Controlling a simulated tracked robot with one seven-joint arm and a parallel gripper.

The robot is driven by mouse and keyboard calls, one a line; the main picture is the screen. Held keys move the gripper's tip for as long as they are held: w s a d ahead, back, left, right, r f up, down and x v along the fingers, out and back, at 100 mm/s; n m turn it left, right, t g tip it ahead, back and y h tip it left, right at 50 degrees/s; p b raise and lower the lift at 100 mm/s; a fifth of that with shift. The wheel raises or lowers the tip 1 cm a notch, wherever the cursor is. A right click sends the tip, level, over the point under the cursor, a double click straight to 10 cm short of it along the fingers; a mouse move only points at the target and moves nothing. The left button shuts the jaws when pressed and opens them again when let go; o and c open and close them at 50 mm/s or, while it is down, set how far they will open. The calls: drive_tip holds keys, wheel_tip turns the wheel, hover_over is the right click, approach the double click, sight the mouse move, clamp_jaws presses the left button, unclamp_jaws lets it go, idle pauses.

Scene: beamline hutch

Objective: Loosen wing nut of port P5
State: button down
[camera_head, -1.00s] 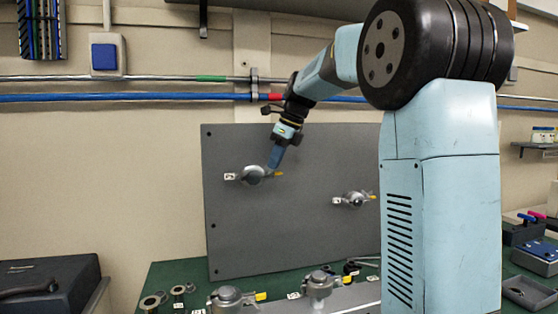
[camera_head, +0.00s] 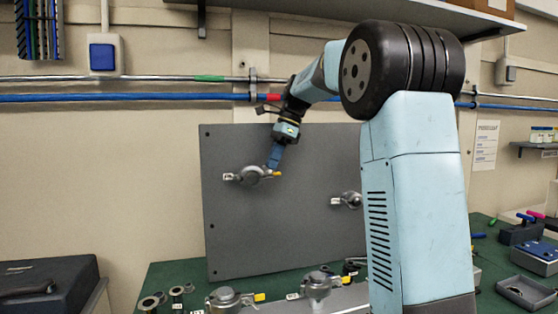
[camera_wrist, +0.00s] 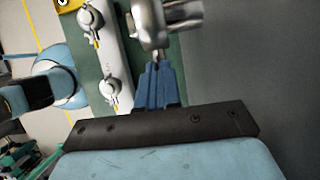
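A grey round clamp (camera_head: 252,175) with a white label and a yellow-orange tip is mounted on the upper left of the dark upright panel. The label is too small to read, so I cannot tell whether this is port P5. My gripper (camera_head: 272,167) points down at the clamp's right side, by the yellow-orange tip. In the wrist view, the blue fingers (camera_wrist: 157,68) are close together, with their tips at the metal clamp (camera_wrist: 150,25). Whether they grip the wing nut is hidden. A second panel clamp (camera_head: 347,200) is partly behind my arm.
The dark panel (camera_head: 285,235) stands on a green bench (camera_head: 165,270). Two clamped ports (camera_head: 228,297) (camera_head: 320,283) sit on a grey block in front of it. Loose rings (camera_head: 152,301) lie at left. A black case (camera_head: 50,285) stands far left; a tray (camera_head: 525,292) is at right.

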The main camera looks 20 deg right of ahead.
drive_tip(key=shift+a+n, duration=0.2)
drive_tip(key=shift+n, duration=0.2)
drive_tip(key=c, duration=1.3)
unclamp_jaws()
drive_tip(key=shift+f, duration=0.1)
drive_tip(key=shift+d, duration=0.1)
drive_tip(key=v, duration=1.3)
drive_tip(key=shift+w+d+r, duration=0.2)
drive_tip(key=shift+w+r, duration=0.1)
